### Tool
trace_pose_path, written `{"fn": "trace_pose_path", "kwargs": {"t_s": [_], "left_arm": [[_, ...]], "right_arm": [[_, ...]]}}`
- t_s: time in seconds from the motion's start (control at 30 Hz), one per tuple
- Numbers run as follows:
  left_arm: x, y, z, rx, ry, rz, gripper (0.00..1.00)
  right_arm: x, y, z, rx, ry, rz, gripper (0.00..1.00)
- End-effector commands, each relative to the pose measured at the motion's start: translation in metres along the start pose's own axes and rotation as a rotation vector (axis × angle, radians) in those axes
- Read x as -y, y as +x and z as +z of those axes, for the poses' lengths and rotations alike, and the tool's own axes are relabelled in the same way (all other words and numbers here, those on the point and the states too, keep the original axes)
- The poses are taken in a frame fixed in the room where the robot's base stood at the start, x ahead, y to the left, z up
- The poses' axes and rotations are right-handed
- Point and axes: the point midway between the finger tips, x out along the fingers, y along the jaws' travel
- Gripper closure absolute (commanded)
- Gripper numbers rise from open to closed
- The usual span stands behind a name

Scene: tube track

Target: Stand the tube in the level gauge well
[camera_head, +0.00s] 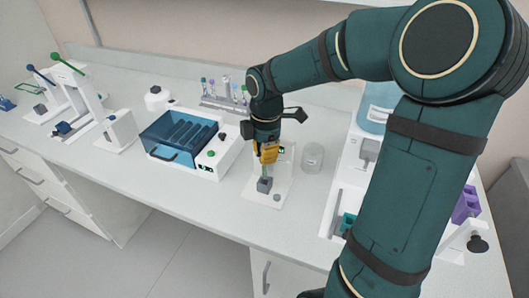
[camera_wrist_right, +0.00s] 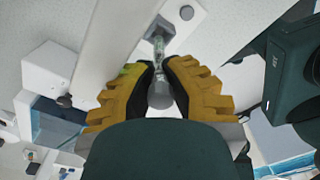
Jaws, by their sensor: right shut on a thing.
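My right gripper (camera_head: 266,160) points down over the level gauge, with its yellow fingers closed around the tube. In the right wrist view the fingers (camera_wrist_right: 160,88) press on the tube (camera_wrist_right: 159,48) from both sides, and its grey rounded end (camera_wrist_right: 160,96) shows between them. In the head view a short greenish part of the tube (camera_head: 266,173) shows below the fingers, roughly upright. The grey well block (camera_head: 265,185) of the level gauge is directly below it. I cannot tell whether the tube's lower end is inside the well or just above it. My left gripper is out of view.
The gauge's white base (camera_head: 255,197) stands on the bench. Bare bench lies in front of the machine.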

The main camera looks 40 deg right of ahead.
Motion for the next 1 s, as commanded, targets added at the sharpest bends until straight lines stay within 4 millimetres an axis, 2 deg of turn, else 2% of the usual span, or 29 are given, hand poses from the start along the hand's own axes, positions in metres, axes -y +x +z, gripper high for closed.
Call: {"fn": "trace_pose_path", "kwargs": {"t_s": [1.0], "left_arm": [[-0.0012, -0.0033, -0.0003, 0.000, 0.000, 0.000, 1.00]], "right_arm": [[0.0036, 0.0103, 0.0022, 0.001, 0.003, -0.020, 1.00]]}}
